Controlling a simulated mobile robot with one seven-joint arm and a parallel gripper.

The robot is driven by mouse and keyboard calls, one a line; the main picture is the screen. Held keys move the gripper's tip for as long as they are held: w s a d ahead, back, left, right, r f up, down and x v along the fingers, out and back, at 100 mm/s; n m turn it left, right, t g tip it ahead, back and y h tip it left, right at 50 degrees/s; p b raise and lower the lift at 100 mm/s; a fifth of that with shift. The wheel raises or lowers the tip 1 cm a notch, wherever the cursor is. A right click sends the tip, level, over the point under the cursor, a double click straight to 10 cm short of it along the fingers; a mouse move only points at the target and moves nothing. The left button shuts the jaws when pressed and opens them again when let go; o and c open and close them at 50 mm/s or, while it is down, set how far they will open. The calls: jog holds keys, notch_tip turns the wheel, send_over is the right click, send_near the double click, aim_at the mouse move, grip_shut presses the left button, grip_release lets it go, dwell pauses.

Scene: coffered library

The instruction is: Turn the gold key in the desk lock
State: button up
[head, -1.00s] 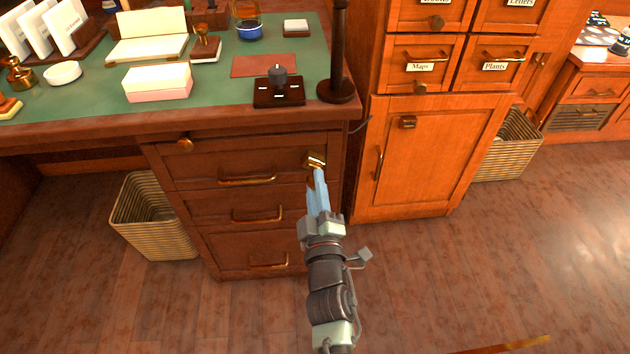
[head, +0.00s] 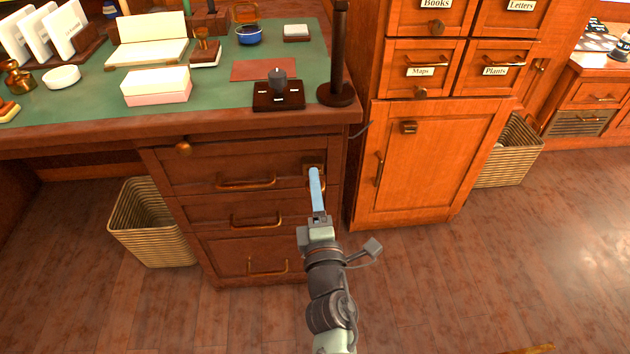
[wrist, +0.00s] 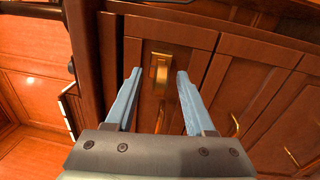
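The desk lock (head: 308,167) sits at the upper right of the desk's top drawer. My gripper's blue fingers (head: 315,172) point at it and hide most of the gold key in the head view. In the wrist view the gold key (wrist: 160,70) stands out from the drawer front, between my open fingers (wrist: 159,74). A gap shows on each side of the key, so the fingers do not appear to touch it. How deep the fingertips reach around the key is unclear.
Brass drawer handles (head: 246,182) lie left of the lock. A cabinet (head: 430,165) stands to the right, and a dark post (head: 337,60) rises from the desk top above. A wicker basket (head: 150,222) stands on the floor at left. The floor in front is open.

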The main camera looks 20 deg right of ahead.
jog(key=v, duration=1.3)
jog(key=w+a+r+m+t+h+p, duration=0.1)
jog(key=w+r+m+t, duration=0.3)
jog(key=r, duration=1)
jog(key=w+a+r+m+h, duration=0.15)
jog(key=r+m, duration=0.35)
jog(key=r, duration=0.9)
jog(key=s+a+r+m+t+y+p, duration=0.1)
jog(key=s+a+r+m+t+y, duration=0.2)
jog(key=r, duration=0.6)
jog(key=s+a+r+m+y+p, duration=0.1)
jog(key=s+a+r+y, duration=0.2)
jog(key=r, duration=0.6)
jog(key=s+a+r+m+t+y, duration=0.25)
jog(key=a+r, duration=0.25)
jog(key=r, duration=0.4)
notch_tip(320, 180, up, 38)
jog(key=p, duration=3.8)
jog(key=shift+s+h, duration=0.25)
jog(key=shift+h, duration=0.15)
jog(key=shift+s+g, duration=0.1)
jog(key=shift+g, duration=0.15)
